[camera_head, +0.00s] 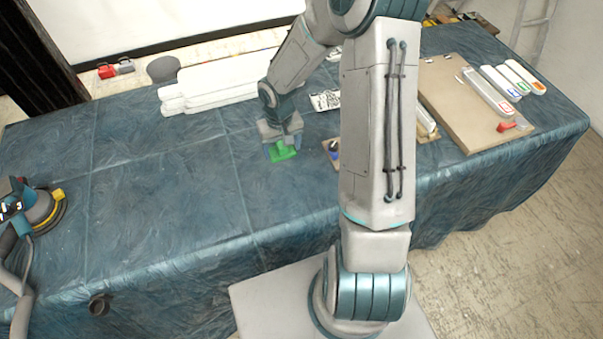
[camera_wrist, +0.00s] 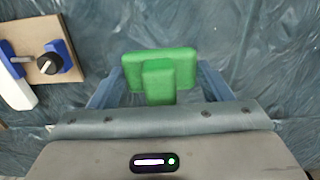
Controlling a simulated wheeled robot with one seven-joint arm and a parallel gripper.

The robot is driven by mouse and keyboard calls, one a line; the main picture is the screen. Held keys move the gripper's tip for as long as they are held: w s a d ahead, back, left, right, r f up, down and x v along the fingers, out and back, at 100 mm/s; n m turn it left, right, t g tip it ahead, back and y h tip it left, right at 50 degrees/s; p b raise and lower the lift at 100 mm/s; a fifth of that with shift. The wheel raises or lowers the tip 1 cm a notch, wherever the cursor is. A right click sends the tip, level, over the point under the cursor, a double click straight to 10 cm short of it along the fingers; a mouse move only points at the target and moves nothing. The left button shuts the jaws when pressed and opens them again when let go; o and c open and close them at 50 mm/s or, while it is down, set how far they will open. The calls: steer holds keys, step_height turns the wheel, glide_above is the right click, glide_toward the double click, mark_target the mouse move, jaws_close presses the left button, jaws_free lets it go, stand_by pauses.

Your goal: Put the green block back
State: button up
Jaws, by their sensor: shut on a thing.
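The green block (camera_head: 283,152) shows in the head view below my gripper, over the blue-green sheeted table. In the wrist view the green block (camera_wrist: 178,66) has a wide bar with a narrower raised part towards me. My gripper (camera_head: 282,146) points down at it, and its blue-grey fingers stand on either side of the block in the wrist view (camera_wrist: 160,82). My gripper is shut on the block. I cannot tell whether the block touches the sheet. The fingertips are partly hidden behind the block and the gripper body.
A small board with a dark knob and blue pieces (camera_wrist: 48,62) lies close by on the left in the wrist view. White rolls (camera_head: 215,82) lie behind my gripper. A brown board (camera_head: 455,100) with white tools is at the right. The table's left middle (camera_head: 150,160) is clear.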

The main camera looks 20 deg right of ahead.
steer(key=shift+d+f+n, duration=0.1)
steer(key=shift+d+n, duration=0.2)
steer(key=shift+d, duration=0.15)
steer(key=shift+d+n+b, duration=0.35)
steer(key=shift+n+b, duration=0.15)
steer(key=s+d+r+n+b, duration=0.1)
steer(key=s+d+n+b, duration=0.4)
steer(key=n, duration=0.7)
steer(key=s+d+r+n+b, duration=0.2)
steer(key=s+d+n+b, duration=0.4)
steer(key=n, duration=0.7)
steer(key=w+a+f, duration=0.1)
steer(key=a+f, duration=0.1)
steer(key=a, duration=0.2)
steer(key=w+a+f+b, duration=0.1)
steer(key=w+a+f, duration=0.1)
steer(key=a+f, duration=0.1)
steer(key=w+a+f, duration=0.2)
steer(key=a, duration=0.3)
steer(key=shift+a+f+b, duration=0.1)
steer(key=shift+f+b, duration=0.05)
steer(key=shift+b, duration=0.25)
steer(key=shift+w+a+f, duration=0.1)
steer(key=shift+f, duration=1.95)
steer(key=shift+b, duration=0.3)
